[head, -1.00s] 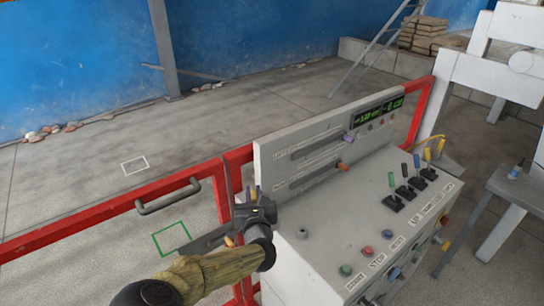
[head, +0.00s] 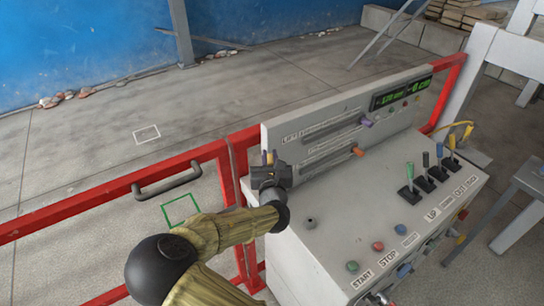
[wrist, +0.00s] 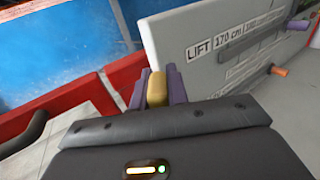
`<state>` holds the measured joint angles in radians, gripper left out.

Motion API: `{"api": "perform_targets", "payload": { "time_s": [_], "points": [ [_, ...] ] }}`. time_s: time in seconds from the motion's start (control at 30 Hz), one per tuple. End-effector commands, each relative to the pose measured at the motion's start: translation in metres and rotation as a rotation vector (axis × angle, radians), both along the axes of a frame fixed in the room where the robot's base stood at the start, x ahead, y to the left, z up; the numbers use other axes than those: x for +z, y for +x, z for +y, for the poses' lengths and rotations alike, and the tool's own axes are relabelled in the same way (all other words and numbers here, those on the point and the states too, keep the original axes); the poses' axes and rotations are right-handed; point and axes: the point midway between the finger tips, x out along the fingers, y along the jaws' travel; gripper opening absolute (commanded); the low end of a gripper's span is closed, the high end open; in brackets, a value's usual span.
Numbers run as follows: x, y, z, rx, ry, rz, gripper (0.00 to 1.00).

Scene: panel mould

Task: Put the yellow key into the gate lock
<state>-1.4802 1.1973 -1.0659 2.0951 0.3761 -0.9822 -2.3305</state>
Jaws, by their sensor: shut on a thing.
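My gripper (head: 268,160) is at the left end of the grey control console, close to the hinge side of its upright panel. In the wrist view its two purple fingers (wrist: 157,87) are shut on the yellow key (wrist: 156,88), whose blunt yellow end shows between them. The rest of the key is hidden by the gripper. A small grey round fitting (head: 310,223) stands on the console top to the right of my forearm; I cannot tell whether it is the gate lock. The red gate (head: 110,200) with its dark handle (head: 167,182) is at the left.
The console (head: 335,240) carries sliders, buttons and several levers (head: 422,180). Its upright panel (head: 285,135) rises just right of my gripper. A red rail post (head: 240,165) stands close on the left. Open floor with a white outline (head: 147,133) lies beyond the gate.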

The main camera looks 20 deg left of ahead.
Motion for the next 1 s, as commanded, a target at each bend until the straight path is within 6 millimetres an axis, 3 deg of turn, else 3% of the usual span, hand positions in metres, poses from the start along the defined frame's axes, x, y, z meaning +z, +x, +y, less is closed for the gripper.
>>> {"api": "perform_targets", "payload": {
  "time_s": [0.7,1.0],
  "points": [
    [-0.052,0.001,-0.003,-0.005,-0.001,0.0,0.0],
    [-0.058,0.001,-0.003,-0.005,-0.001,0.0,0.0]
  ]
}}
